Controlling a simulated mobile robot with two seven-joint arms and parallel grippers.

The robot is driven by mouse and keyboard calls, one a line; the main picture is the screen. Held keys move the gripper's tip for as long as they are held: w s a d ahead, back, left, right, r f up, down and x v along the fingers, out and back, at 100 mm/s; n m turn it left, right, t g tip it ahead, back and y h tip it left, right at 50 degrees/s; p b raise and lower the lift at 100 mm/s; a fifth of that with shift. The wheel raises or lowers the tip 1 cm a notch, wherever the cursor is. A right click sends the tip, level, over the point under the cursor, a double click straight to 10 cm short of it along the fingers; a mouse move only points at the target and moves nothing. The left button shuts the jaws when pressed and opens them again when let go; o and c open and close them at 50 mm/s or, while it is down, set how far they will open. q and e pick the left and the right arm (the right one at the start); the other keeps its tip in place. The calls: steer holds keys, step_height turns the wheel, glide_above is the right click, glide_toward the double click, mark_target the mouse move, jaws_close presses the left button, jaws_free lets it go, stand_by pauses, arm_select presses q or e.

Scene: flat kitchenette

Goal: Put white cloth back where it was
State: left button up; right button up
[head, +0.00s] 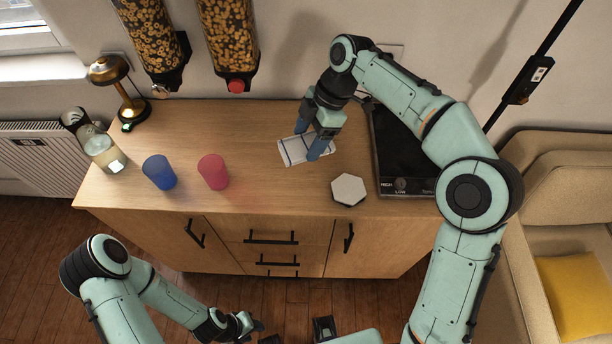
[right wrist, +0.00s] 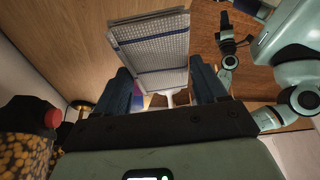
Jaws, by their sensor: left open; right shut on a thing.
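The white cloth (head: 293,150), with dark blue lines, is over the middle of the wooden cabinet top. My right gripper (head: 309,143) points down and is shut on it. The cloth (right wrist: 155,65) also shows between the blue fingers of my right gripper (right wrist: 165,88) in the right wrist view. It looks folded flat; I cannot tell whether it touches the top. My left gripper (head: 256,331) is open and low in front of the cabinet, away from the cloth.
A white hexagonal piece (head: 348,190) and a black hob-like panel (head: 402,155) are right of the cloth. A pink cup (head: 213,172), a blue cup (head: 160,173), a glass jar (head: 104,154) and a lamp (head: 126,95) stand left. Dispensers (head: 229,40) hang above. The top between pink cup and cloth is clear.

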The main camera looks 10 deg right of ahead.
arm_select(q)
steer(key=shift+s+f+b, duration=0.35)
steer(key=shift+f+b, duration=0.15)
steer(key=shift+f, duration=0.2)
steer(key=shift+s+f+b, duration=0.3)
steer(key=shift+f+b, duration=0.15)
steer(key=shift+f, duration=0.2)
arm_select(e)
steer(key=shift+f, duration=8.6)
steer(key=shift+f, duration=0.15)
steer(key=o, duration=1.1)
arm_select(q)
steer(key=shift+w+r+p, duration=0.35)
steer(key=shift+r+p, duration=0.35)
steer(key=shift+r, duration=0.1)
arm_select(e)
steer(key=v, duration=1.2)
steer(key=shift+r, duration=0.25)
steer(key=shift+s+f, duration=0.1)
